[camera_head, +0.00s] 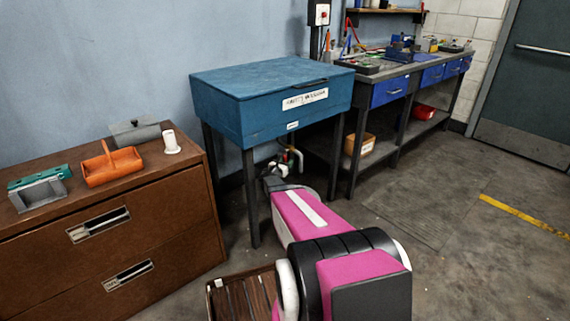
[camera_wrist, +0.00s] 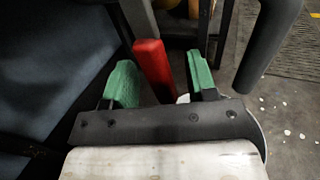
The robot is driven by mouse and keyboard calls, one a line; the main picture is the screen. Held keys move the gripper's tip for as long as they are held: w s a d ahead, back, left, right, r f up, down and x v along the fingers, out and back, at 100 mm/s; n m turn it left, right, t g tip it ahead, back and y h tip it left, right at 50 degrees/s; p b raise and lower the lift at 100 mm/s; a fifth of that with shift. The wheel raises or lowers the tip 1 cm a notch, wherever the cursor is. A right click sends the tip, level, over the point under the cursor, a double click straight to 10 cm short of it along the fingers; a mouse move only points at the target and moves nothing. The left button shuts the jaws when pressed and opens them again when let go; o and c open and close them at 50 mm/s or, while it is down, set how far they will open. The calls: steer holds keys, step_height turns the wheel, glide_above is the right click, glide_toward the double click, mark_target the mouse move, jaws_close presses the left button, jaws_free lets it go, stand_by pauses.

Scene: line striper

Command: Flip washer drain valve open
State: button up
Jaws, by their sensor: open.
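The blue parts washer (camera_head: 225,108) stands on dark legs against the wall, its lid down. In the wrist view a red bar (camera_wrist: 153,68), apparently the drain valve's handle, stands between the green fingers of my gripper (camera_wrist: 163,74). The fingers are apart, and a gap shows between the bar and the right finger. The bar lies close to the left finger; I cannot tell if they touch. The valve body is hidden. My arm reaches under the washer in the head view.
A brown drawer cabinet (camera_head: 128,243) with an orange caddy (camera_head: 112,167) stands at left. A slatted wooden crate (camera_head: 240,297) sits low beside my arm. A workbench (camera_head: 420,68) stands at the right of the washer. Washer legs (camera_head: 250,200) flank the space. Floor at right is clear.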

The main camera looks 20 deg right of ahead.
jaws_close()
steer(key=shift+s+d, duration=0.1)
steer(key=shift+s, duration=0.25)
stand_by(0.5)
steer(key=shift+s+r+n, duration=0.1)
steer(key=shift+s+n, duration=0.15)
steer(key=shift+n, duration=0.25)
steer(key=shift+s+d+r+n+g+y, duration=0.25)
steer(key=shift+s+r+n+g, duration=0.35)
steer(key=shift+n, duration=0.65)
steer(key=shift+s+d+r+n+g+y, duration=0.3)
steer(key=shift+s+n+g, duration=0.45)
steer(key=shift+n, duration=0.55)
steer(key=shift+s+d+r+n+g+y, duration=0.2)
steer(key=shift+s+r+n+g, duration=0.45)
steer(key=shift+n, duration=0.6)
steer(key=shift+w+f, duration=0.1)
steer(key=shift+w, duration=0.05)
